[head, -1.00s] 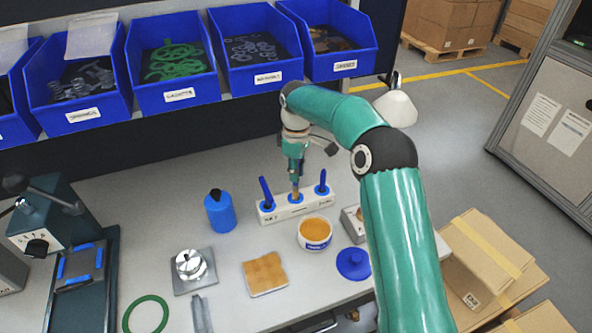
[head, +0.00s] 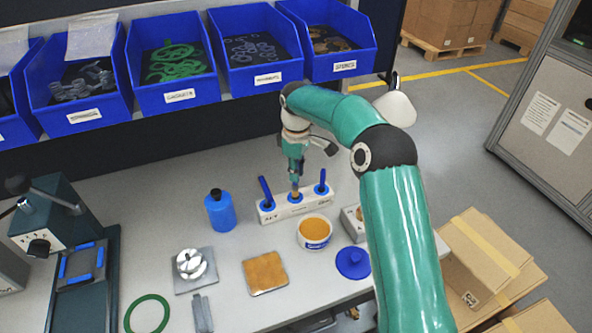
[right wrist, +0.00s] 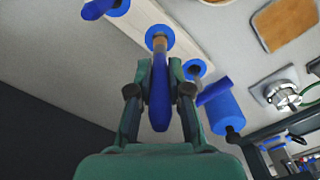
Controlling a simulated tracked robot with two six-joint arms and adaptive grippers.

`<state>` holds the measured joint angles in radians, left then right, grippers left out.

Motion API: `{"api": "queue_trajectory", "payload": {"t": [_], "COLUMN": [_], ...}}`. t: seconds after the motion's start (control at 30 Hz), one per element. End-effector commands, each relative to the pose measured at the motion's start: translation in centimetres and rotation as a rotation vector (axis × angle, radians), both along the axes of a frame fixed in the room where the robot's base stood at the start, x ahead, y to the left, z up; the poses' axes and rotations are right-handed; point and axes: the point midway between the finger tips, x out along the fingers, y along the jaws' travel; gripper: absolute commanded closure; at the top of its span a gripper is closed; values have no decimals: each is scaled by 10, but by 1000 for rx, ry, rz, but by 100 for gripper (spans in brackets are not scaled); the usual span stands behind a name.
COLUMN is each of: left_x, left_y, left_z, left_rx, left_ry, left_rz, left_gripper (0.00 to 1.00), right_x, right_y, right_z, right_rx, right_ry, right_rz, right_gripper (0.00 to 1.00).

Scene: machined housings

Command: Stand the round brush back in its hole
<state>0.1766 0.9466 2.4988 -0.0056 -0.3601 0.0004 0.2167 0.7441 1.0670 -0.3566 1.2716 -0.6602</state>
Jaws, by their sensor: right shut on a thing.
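The round brush (right wrist: 160,95) has a thick blue handle and a tan lower part. My right gripper (head: 295,172) is shut on its handle, with a finger on each side in the right wrist view (right wrist: 158,95). The brush's tan part (head: 295,188) points down at the middle blue-ringed hole (head: 295,198) of the white holder block (head: 278,214). Its lower end looks to be at or inside that ring; the depth is hidden. The brush looks about upright. Blue-handled tools stand in the left hole (head: 266,190) and right hole (head: 322,181). My left gripper is out of view.
A blue bottle (head: 220,212) stands left of the block. An open tub (head: 314,232), a blue lid (head: 352,263) and a tan pad (head: 265,273) lie in front. Blue bins (head: 253,50) line the back. A press (head: 55,225) stands at the left.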

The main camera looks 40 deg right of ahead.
Motion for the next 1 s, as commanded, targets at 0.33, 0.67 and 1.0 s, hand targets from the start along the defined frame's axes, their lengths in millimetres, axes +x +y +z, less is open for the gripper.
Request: {"api": "queue_trajectory", "payload": {"t": [0.33, 0.67, 1.0], "left_x": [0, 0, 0], "left_y": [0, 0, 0], "left_z": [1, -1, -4], "left_rx": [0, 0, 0], "left_ry": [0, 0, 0], "left_rz": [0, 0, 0], "left_gripper": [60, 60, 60], "right_x": [0, 0, 1], "right_y": [0, 1, 1], "right_z": [0, -4, -9], "right_rx": [0, 0, 0], "right_ry": [0, 0, 0], "right_rz": [0, 1, 2], "right_gripper": [100, 100, 100]}}
